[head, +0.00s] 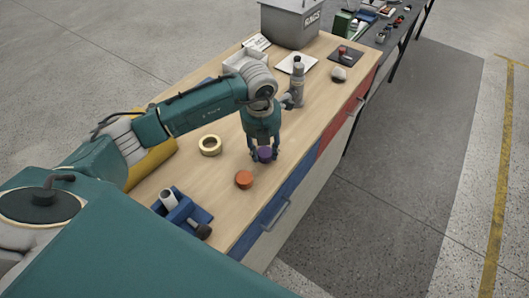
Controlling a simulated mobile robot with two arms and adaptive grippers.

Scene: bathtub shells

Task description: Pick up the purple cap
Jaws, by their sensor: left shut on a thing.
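The purple cap (265,154) is small and round, near the front edge of the wooden workbench (215,177). My left gripper (264,157) points down over it, with its fingers on either side, and is shut on it. I cannot tell whether the cap still touches the bench top. My right gripper does not show.
An orange cap (244,180) lies close by toward the bottom left of the cap. A tape roll (210,145) lies to the left. A blue holder (182,208) stands at the near end. A grey bottle (297,84) and a grey bin (290,22) stand behind.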

